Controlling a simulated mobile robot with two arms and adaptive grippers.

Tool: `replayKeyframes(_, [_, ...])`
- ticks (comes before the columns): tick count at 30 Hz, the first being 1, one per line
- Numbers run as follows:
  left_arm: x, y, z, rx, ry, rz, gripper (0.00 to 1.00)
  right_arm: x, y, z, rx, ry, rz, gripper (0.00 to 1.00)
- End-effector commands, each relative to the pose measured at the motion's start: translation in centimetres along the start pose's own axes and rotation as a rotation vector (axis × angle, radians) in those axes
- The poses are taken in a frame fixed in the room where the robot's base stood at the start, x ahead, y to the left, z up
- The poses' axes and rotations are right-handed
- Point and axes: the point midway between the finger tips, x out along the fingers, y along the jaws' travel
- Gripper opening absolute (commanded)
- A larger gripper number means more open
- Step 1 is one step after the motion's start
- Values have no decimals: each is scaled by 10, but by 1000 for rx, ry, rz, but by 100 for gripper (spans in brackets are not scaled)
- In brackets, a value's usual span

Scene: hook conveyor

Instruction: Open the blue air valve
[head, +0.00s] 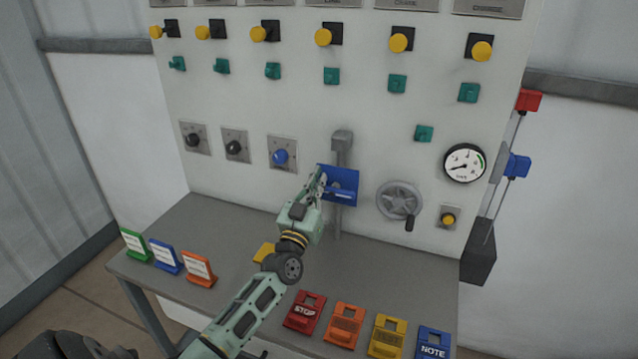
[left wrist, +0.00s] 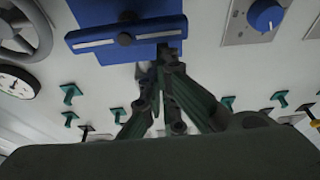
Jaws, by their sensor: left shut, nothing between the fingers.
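The blue air valve (head: 345,187) sits on a vertical grey pipe (head: 342,155) in the middle of the white panel. It shows as a blue plate with a crossbar. In the left wrist view, the blue crossbar (left wrist: 95,38) has pale slots and a dark round pivot, with a blue body behind it. My left gripper (head: 320,180) is shut and empty at the left end of the blue part. In the left wrist view its fingertips (left wrist: 168,52) lie close to the crossbar's end; I cannot tell whether they touch. My right gripper is not in view.
A blue knob (head: 281,157) is left of the valve; a grey handwheel (head: 399,201) and a gauge (head: 464,163) are to its right. Below is a grey table (head: 225,225) with coloured tags, including a red STOP tag (head: 305,311) and small stands (head: 199,269).

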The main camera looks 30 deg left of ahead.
Motion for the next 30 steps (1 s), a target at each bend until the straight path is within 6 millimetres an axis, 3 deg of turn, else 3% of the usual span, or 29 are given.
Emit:
replayKeyframes(23, [-2,-5,4,-117,-2,-42,0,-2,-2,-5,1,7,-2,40])
replayKeyframes(30, [-3,-9,8,-233,-2,-82,0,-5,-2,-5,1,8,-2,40])
